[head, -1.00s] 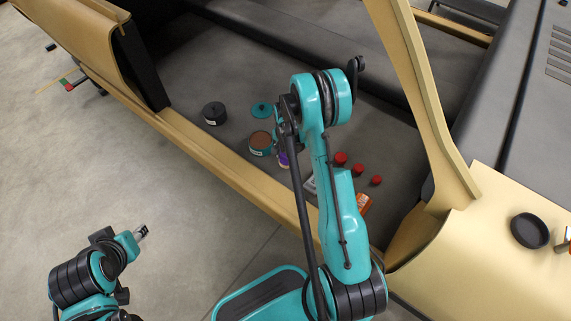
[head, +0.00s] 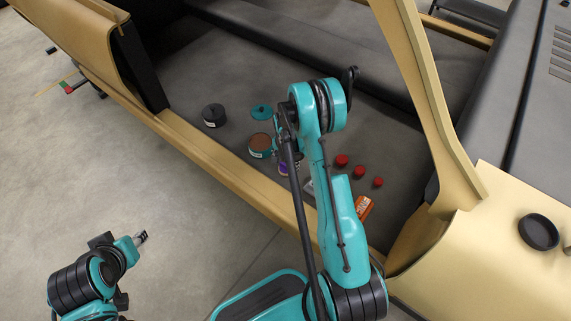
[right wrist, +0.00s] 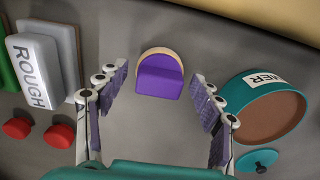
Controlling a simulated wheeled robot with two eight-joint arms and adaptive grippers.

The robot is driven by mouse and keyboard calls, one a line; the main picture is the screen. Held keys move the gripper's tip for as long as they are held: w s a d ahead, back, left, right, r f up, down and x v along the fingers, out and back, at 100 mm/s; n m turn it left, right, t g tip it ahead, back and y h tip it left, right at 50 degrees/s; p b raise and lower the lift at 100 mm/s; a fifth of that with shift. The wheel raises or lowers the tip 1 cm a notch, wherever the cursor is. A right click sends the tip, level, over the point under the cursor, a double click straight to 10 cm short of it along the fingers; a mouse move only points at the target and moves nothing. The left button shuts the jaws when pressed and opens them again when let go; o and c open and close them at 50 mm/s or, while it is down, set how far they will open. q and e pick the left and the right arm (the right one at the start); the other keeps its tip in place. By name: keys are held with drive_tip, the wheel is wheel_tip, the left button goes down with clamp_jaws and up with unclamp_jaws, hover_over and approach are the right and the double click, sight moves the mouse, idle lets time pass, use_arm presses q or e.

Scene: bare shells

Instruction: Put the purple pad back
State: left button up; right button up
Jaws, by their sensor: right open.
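The purple pad (right wrist: 160,78) is a rounded purple piece with a tan edge. It lies on the grey floor of the shell, centred ahead of my right gripper in the right wrist view. In the head view only a sliver of purple (head: 284,169) shows beside my right arm. My right gripper (right wrist: 160,86) is open, with one finger on each side of the pad and apart from it. In the head view my right gripper (head: 284,138) is partly hidden by its own arm. My left gripper (head: 141,238) is over the concrete floor, away from the pad; its jaws are too small to read.
A teal tin with brown contents (right wrist: 268,122) stands right of the pad, its teal lid (right wrist: 258,160) nearby. A block marked ROUGH (right wrist: 30,72) and red knobs (right wrist: 58,136) lie left. The head view also shows a dark pot (head: 214,115), an orange box (head: 363,208) and the tan shell rim (head: 205,155).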

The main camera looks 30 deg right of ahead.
wheel_tip(320, 180, up, 12)
drive_tip(key=p, duration=0.5)
wheel_tip(320, 180, up, 10)
drive_tip(key=n+t, duration=0.1)
drive_tip(key=n, duration=0.2)
hover_over(285, 164)
drive_tip(key=s+a, duration=0.1)
drive_tip(key=a, duration=0.3)
drive_tip(key=s+a+r+n+t, duration=0.3)
drive_tip(key=s+a+r+n, duration=0.2)
drive_tip(key=s+r, duration=0.2)
drive_tip(key=s+a+r+n+t, duration=0.3)
drive_tip(key=s+a+r+n, duration=0.2)
drive_tip(key=s, duration=0.6)
wheel_tip(285, 164, up, 2)
drive_tip(key=shift+a+r+n, duration=0.2)
drive_tip(key=shift+a+n, duration=0.1)
drive_tip(key=shift+a, duration=0.2)
